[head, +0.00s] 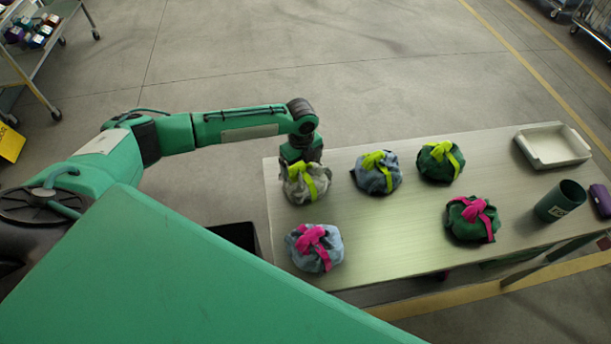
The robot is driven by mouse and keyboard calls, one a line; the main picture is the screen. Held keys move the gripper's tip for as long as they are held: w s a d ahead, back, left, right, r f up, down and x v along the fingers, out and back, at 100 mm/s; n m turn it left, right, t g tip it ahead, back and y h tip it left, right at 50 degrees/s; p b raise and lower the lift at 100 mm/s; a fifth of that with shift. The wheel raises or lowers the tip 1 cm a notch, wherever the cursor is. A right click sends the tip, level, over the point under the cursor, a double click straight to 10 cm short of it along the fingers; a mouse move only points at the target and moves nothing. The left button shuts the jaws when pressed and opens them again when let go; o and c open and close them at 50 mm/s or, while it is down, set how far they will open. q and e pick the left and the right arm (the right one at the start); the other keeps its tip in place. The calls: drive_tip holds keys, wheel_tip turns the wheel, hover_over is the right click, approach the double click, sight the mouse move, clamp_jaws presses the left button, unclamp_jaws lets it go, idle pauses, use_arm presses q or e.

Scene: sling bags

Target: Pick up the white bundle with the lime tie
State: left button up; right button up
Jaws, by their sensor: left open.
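The white bundle with the lime tie (296,190) sits on the left end of the table (385,238). It looks greyish white. My left gripper (300,166) is directly above it, pointing down at the top of the tie, and partly hides it. The gripper is open; its fingertips are hard to make out, and I cannot tell whether they touch the tie. My right gripper is not in view.
Close by are a blue-grey bundle with a lime tie (377,174) and a light blue one with a magenta tie (315,248). Green bundles with lime (440,162) and magenta (472,220) ties lie further right, before a white tray (553,147) and a green cup (561,202).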

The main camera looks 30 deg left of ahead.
use_arm(q)
drive_tip(key=c, duration=1.7)
drive_tip(key=shift+c, duration=0.3)
drive_tip(key=shift+r, duration=0.15)
